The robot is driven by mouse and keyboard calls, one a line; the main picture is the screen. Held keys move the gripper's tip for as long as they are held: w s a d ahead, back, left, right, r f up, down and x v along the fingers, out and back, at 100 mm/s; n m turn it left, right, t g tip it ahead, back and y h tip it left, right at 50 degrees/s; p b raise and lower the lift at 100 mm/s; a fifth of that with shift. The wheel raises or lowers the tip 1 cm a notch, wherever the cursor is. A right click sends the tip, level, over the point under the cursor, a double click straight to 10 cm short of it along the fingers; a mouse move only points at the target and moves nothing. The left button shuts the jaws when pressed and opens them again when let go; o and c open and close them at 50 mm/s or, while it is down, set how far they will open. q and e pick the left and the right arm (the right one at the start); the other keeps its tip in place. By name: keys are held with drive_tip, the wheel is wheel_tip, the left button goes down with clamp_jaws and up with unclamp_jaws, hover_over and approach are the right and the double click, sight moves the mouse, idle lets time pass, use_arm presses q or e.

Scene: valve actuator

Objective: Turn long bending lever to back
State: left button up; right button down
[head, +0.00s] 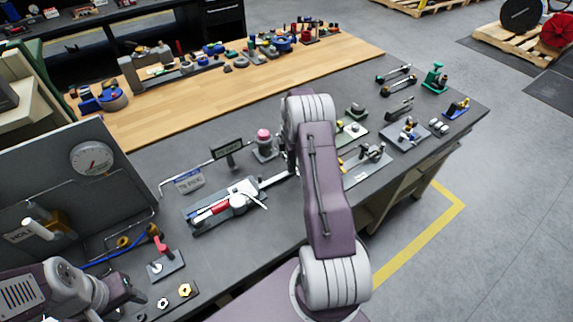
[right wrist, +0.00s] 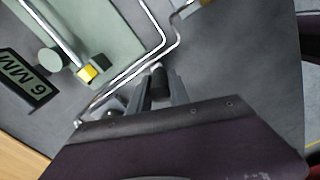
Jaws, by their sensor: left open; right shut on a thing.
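The tube bender (head: 225,203) lies on the dark bench in the head view, with a red part, a white handle and a dark base. Its long lever (head: 277,180) runs right and slightly back from the body, its far end hidden behind my right arm. In the right wrist view my right gripper (right wrist: 162,88) is shut on a dark, rounded grip (right wrist: 160,80), which appears to be the lever's end. The bender's body is not clear in that view. My left gripper (head: 130,292) is at the lower left in the head view, open and away from the bender.
A 6MM sign (right wrist: 27,85) and bent metal rods (right wrist: 150,65) are close to my right gripper. A panel with a gauge (head: 92,158) stands at left. A pink-topped part (head: 264,140) stands behind the lever. Small fixtures (head: 405,133) occupy the bench's right side.

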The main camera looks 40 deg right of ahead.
drive_tip(key=shift+w, duration=0.4)
drive_tip(key=c, duration=1.2)
unclamp_jaws()
wheel_tip(320, 180, up, 9)
drive_tip(key=shift+r+b, duration=0.1)
drive_tip(key=shift+b, duration=0.7)
